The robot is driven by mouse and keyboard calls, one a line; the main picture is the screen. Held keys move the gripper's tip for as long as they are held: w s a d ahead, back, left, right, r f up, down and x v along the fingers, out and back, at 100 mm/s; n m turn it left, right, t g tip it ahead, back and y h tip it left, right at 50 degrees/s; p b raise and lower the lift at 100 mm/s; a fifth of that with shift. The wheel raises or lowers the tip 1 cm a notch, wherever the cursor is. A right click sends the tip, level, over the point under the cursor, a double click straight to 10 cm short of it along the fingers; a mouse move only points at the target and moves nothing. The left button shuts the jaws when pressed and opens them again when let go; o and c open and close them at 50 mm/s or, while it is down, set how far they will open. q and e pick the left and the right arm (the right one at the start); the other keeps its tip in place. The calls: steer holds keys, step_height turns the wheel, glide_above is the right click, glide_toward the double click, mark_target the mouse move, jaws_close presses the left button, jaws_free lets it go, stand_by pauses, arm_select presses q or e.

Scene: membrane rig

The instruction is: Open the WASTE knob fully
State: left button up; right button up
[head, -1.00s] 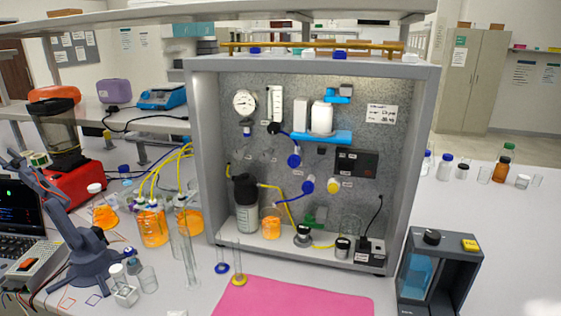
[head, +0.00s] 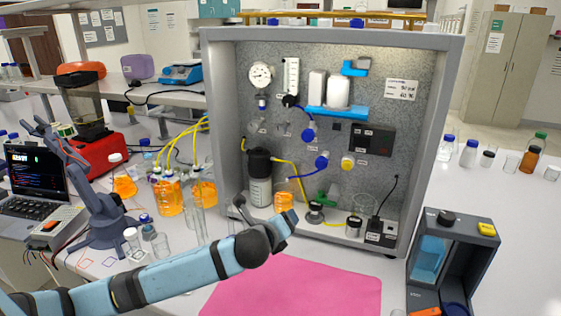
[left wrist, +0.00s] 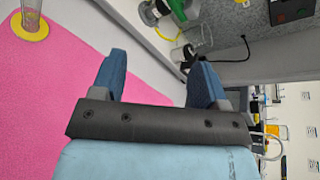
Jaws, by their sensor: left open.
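No WASTE label is readable, so I cannot tell which knob is meant. My left gripper (left wrist: 158,68) is open and empty in the left wrist view, its two dark blue fingers well apart. In the head view its arm reaches in from the lower left, with the hand in front of the rig's lower front edge, below and apart from the knobs. My right gripper is not in view.
The rig's grey frame (head: 432,130) walls the panel on both sides. An orange-filled beaker (head: 283,201) and a dark-capped bottle (head: 260,185) stand inside. A pink mat (head: 300,290) lies in front. Glass cylinders stand left of the hand. A dark device (head: 465,250) stands right.

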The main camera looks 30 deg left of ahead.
arm_select(q)
steer(key=w+a+r+m+t, duration=0.3)
steer(key=w+a+r+m, duration=0.3)
steer(key=a+r, duration=0.15)
steer(key=m+t+y, duration=0.1)
steer(key=m+y, duration=0.1)
steer(key=m, duration=0.3)
glide_toward(279, 132)
steer(key=p+x, duration=0.2)
steer(key=x, duration=0.9)
steer(key=shift+w, duration=0.1)
steer(key=shift+r, duration=0.1)
steer(key=c, duration=0.9)
